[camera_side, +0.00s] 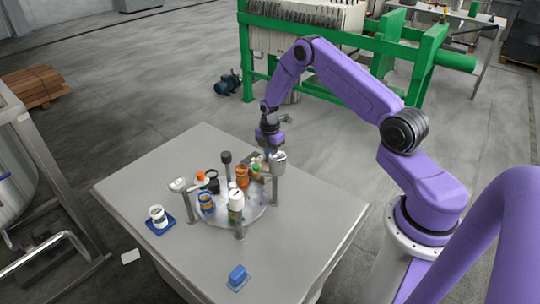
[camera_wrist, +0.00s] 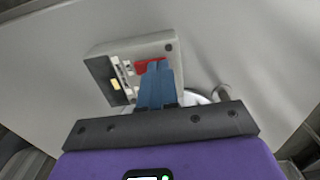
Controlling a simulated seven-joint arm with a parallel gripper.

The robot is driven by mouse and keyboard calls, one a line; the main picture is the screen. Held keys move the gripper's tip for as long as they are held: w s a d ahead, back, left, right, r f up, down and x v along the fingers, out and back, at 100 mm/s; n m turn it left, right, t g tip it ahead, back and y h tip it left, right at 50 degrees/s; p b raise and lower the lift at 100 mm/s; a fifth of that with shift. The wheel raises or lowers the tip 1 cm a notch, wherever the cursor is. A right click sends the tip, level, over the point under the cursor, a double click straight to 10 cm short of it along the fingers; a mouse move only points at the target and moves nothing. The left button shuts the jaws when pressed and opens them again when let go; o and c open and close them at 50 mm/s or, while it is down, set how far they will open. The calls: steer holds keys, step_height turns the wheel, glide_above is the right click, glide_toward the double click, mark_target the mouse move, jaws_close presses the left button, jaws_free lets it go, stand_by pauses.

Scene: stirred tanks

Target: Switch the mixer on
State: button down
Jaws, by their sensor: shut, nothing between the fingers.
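The mixer's control box (camera_wrist: 105,52) is a light grey box with a dark end panel, a small yellow part and white details. A red switch (camera_wrist: 150,63) sits on its face. My gripper (camera_wrist: 157,66) has its blue fingers together with nothing between them. Their tips overlap the red switch in the wrist view; I cannot tell whether they touch it. In the side view my gripper (camera_side: 268,152) is low at the table's far side, behind the mixer. The mixer's round plate (camera_side: 257,211) carries several containers. The switch cannot be made out there.
The grey table (camera_side: 150,180) also holds a white jar (camera_side: 157,215) on a blue mat and a blue block (camera_side: 237,276) near the front. Posts stand around the round plate, close to my gripper. The table's right and front parts are mostly clear.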

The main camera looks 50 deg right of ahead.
steer(key=shift+f, duration=0.1)
steer(key=shift+s+f, duration=0.5)
steer(key=shift+f, duration=0.05)
steer(key=shift+w, duration=0.1)
steer(key=shift+w+r, duration=0.3)
steer(key=shift+w, duration=0.5)
steer(key=shift+w+r, duration=0.1)
steer(key=shift+r, duration=0.35)
step_height(320, 180, up, 14)
steer(key=s, duration=0.1)
steer(key=shift+f, duration=0.2)
